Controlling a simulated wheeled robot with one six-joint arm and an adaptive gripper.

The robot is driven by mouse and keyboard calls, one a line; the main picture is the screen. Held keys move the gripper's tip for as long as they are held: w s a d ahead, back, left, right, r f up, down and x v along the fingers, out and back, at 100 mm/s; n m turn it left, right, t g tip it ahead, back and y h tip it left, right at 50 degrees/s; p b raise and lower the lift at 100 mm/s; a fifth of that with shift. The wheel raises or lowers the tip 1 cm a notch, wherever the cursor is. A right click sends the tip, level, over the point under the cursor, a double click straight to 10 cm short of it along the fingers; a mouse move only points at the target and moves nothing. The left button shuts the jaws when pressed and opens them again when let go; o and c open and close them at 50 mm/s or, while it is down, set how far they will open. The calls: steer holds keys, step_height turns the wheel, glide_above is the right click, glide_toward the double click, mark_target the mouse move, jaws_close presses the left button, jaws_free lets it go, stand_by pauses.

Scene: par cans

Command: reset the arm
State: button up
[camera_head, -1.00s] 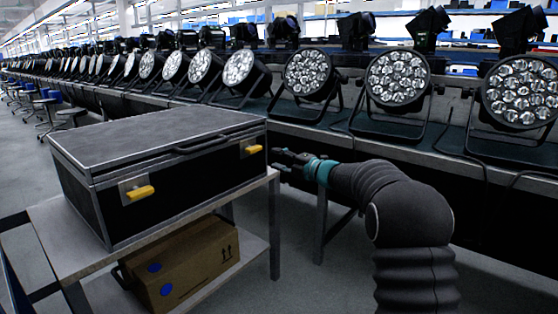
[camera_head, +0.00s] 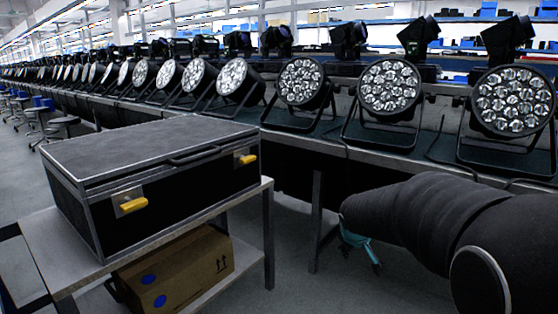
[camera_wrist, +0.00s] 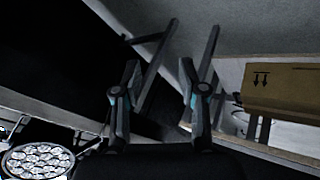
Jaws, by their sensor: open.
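My gripper (camera_head: 360,252) hangs low in the head view, mostly hidden behind my dark sleeved arm, between the case table and the bench. Teal parts of it show below the arm. In the wrist view my gripper (camera_wrist: 157,80) has its two fingers spread apart with nothing between them. It is open and empty, apart from the case, the box and the lamps.
A black case (camera_head: 165,175) with yellow latches lies on a grey table (camera_head: 40,245). A cardboard box (camera_head: 175,275) sits on its lower shelf. Several par cans (camera_head: 390,88) line the long bench (camera_head: 310,143). Table legs (camera_head: 317,215) stand near my gripper.

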steer(key=s+a+r+m, duration=0.1)
steer(key=s+r, duration=0.1)
steer(key=s, duration=0.8)
steer(key=s+a+r+m+g+y+p, duration=0.1)
steer(key=s+r+m, duration=0.1)
steer(key=s, duration=0.9)
steer(key=s+a+r+m+y+p, duration=0.1)
steer(key=s+r, duration=0.1)
steer(key=s, duration=0.9)
steer(key=shift+a+r+m, duration=0.25)
steer(key=shift+a+m, duration=0.1)
steer(key=shift+m, duration=0.05)
